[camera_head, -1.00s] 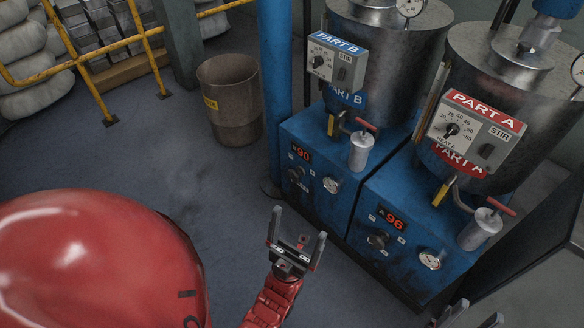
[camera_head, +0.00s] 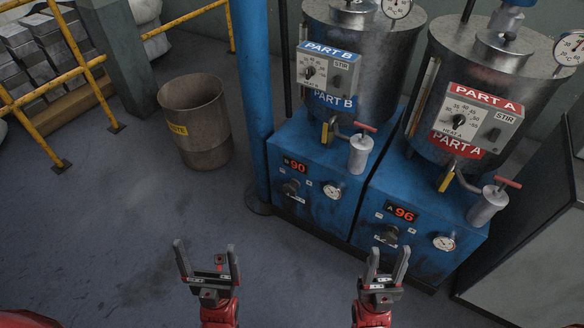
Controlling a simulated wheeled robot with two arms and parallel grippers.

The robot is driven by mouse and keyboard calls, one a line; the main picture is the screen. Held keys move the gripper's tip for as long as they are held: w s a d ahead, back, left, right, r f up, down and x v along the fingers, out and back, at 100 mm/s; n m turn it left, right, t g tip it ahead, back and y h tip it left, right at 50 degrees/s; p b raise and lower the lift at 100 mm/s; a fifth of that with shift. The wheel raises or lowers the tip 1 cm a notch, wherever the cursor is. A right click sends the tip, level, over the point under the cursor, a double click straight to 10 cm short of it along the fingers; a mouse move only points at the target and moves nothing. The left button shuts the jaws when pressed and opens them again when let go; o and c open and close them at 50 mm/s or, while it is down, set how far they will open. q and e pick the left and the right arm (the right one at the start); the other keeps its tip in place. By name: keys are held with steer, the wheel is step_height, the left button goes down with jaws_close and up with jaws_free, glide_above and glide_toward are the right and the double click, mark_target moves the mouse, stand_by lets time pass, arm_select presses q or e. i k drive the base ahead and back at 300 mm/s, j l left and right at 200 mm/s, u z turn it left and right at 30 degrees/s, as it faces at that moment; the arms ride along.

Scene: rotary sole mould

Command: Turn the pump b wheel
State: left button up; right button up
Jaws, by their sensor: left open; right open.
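The pump B wheel (camera_head: 290,188) is a small dark knob on the front of the left blue cabinet (camera_head: 312,210), below a red display reading 90 (camera_head: 296,166). My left gripper (camera_head: 207,262) is open and empty, over the floor in front and to the left of this cabinet. My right gripper (camera_head: 386,264) is open and empty, in front of the right blue cabinet (camera_head: 420,222). Neither gripper touches a wheel. A similar dark wheel (camera_head: 388,234) sits below the display reading 96 (camera_head: 403,214) on the right cabinet.
Steel tanks marked Part B (camera_head: 345,110) and Part A (camera_head: 440,130) stand on the cabinets. A blue post (camera_head: 250,100) rises at their left. A brown waste bin (camera_head: 196,120) and yellow railing (camera_head: 78,60) stand further left. Floor before the cabinets is clear.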

mark_target(290, 190)
steer(key=i+j+z, duration=0.2)
steer(key=i+j, duration=0.25)
steer(key=i+j+z, duration=0.2)
steer(key=i+j, duration=0.2)
steer(key=j, duration=0.25)
